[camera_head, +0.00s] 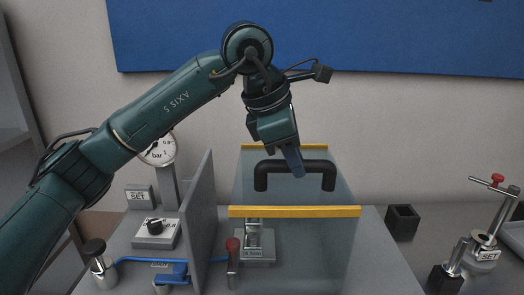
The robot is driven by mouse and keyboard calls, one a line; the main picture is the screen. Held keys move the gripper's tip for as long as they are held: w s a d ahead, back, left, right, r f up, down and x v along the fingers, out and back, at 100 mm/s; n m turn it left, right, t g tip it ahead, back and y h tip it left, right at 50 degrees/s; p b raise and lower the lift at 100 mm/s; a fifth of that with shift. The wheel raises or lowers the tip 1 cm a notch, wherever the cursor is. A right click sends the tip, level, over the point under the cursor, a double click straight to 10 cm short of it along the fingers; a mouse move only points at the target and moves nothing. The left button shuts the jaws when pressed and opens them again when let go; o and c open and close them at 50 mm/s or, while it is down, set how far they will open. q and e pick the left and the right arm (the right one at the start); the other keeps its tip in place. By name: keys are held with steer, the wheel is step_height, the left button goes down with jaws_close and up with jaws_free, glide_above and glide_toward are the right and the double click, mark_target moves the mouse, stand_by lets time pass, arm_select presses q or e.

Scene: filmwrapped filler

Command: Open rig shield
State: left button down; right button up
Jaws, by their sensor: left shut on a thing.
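The rig shield (300,235) is a clear, greyish cover with a yellow strip along its front edge (293,211) and another at its back. A black handle (262,170) stands on its top. My left gripper (296,168) reaches down from above and is shut on the middle of the handle bar. The fingers partly hide the bar. The shield sits over a small metal fixture (254,240), which shows through it. My right gripper is not in view.
Left of the shield stand a grey upright panel (199,205), a round gauge (158,148) and a control box with a black knob (156,233). A red-tipped lever (232,255) is near the shield's front left. At right are a black open box (402,222) and a clamp stand (485,245).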

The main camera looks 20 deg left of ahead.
arm_select(q)
steer(key=w+d+p, duration=0.2)
steer(key=w+d, duration=0.1)
steer(key=d, duration=0.9)
steer(key=shift+w, duration=0.2)
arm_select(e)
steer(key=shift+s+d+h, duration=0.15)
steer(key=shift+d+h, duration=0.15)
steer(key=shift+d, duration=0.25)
arm_select(q)
steer(key=shift+a, duration=0.1)
steer(key=c, duration=1.6)
jaws_free()
steer(key=o, duration=0.3)
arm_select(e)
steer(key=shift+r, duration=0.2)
arm_select(q)
steer(key=shift+o, duration=0.2)
steer(key=b+v, duration=0.1)
steer(key=v, duration=1.2)
steer(key=shift+r, duration=0.15)
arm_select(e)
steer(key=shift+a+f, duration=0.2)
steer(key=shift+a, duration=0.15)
